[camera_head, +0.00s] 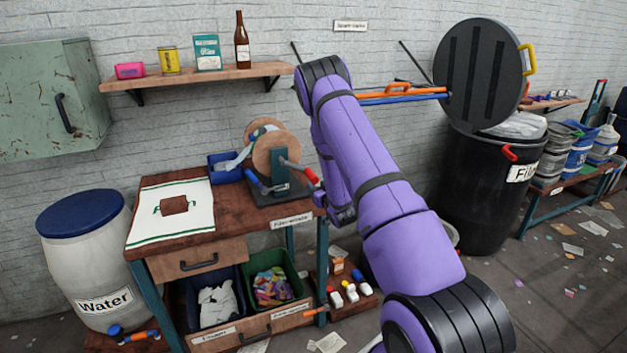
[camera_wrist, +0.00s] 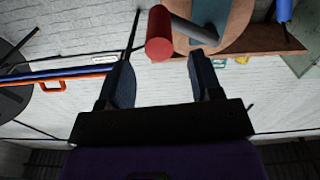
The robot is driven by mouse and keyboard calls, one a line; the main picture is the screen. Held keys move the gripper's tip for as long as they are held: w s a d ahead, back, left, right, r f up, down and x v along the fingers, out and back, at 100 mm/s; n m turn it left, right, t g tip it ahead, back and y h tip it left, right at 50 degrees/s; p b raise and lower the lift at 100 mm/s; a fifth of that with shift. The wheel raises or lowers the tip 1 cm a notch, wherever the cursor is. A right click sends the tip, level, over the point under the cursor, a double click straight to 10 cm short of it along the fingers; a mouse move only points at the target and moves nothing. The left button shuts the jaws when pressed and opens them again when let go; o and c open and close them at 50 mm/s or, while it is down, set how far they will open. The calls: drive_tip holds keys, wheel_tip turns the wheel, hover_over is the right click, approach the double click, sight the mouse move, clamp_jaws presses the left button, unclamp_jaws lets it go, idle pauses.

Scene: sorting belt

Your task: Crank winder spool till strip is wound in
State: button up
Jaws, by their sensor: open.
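The winder (camera_head: 275,160) stands at the right end of the wooden bench, with round wooden spool discs and a teal upright. Its crank ends in a red handle (camera_head: 312,176), which sticks out toward my arm. A pale strip (camera_head: 232,163) runs between the blue bin and the spool; its full length is hidden. In the wrist view my gripper (camera_wrist: 160,68) is open and empty. The red handle (camera_wrist: 159,35) shows just beyond the fingertips, roughly between them, and the grey crank arm (camera_wrist: 195,32) leads to the wooden disc. Contact is not visible.
A small blue bin (camera_head: 224,169) sits left of the winder. A white cloth (camera_head: 170,212) with a brown block lies on the bench. A black barrel (camera_head: 490,190) with an open lid stands right of my arm. A wall shelf (camera_head: 195,77) holds several items.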

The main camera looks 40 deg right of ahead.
sight(314, 178)
drive_tip(key=shift+x, duration=2.75)
clamp_jaws()
